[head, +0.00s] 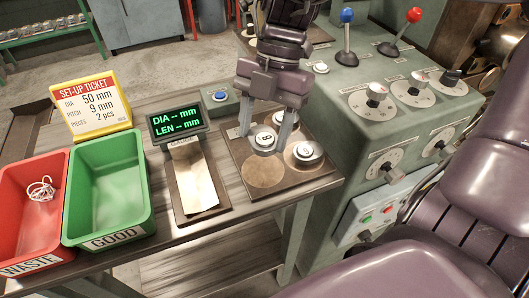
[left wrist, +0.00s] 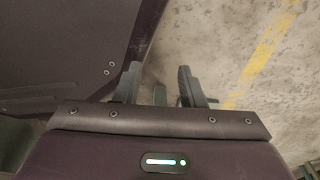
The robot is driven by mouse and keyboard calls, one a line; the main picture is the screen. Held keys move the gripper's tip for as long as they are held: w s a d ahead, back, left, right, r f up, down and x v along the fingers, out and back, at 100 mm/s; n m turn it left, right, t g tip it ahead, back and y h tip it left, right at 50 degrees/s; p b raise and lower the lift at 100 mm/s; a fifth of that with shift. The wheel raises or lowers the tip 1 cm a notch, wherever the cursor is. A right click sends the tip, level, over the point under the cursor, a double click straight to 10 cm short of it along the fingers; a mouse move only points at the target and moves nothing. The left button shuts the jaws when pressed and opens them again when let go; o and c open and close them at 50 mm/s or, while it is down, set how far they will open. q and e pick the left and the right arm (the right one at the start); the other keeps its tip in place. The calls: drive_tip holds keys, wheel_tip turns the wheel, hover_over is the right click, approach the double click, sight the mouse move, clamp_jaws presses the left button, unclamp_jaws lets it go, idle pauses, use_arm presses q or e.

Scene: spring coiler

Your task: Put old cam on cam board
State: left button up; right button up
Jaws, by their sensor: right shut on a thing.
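My right gripper (head: 267,140) points down over the cam board (head: 239,160) and is shut on a silver cam with a pale numbered top (head: 264,138). The held cam is over the board's middle; I cannot tell whether it touches the board. The board's front round spot (head: 263,171) is bare. My left gripper (left wrist: 160,88) shows only in the left wrist view, its fingers apart with nothing held between them, over the floor.
Left of the board are a gauge display (head: 177,122) with a tray (head: 214,205), a green GOOD bin (head: 142,189), a red WASTE bin (head: 28,260) holding tangled wire, and a yellow ticket (head: 91,104). The green machine (head: 345,85) with knobs and levers bounds the right.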

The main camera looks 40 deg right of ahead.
sight(260, 174)
wheel_tip(260, 174, down, 7)
drive_tip(key=shift+r, duration=0.1)
drive_tip(key=shift+w+f, duration=0.1)
drive_tip(key=shift+f, duration=0.25)
use_arm(q)
drive_tip(key=shift+w+d, duration=0.15)
drive_tip(key=shift+w, duration=0.45)
drive_tip(key=shift+f+b, duration=0.1)
drive_tip(key=shift+b, duration=0.25)
use_arm(e)
drive_tip(key=shift+f, duration=0.1)
drive_tip(key=o, duration=0.8)
drive_tip(key=shift+c, duration=0.2)
drive_tip(key=o, duration=0.3)
use_arm(q)
drive_tip(key=shift+w+d+r, duration=0.1)
drive_tip(key=shift+w+r, duration=0.15)
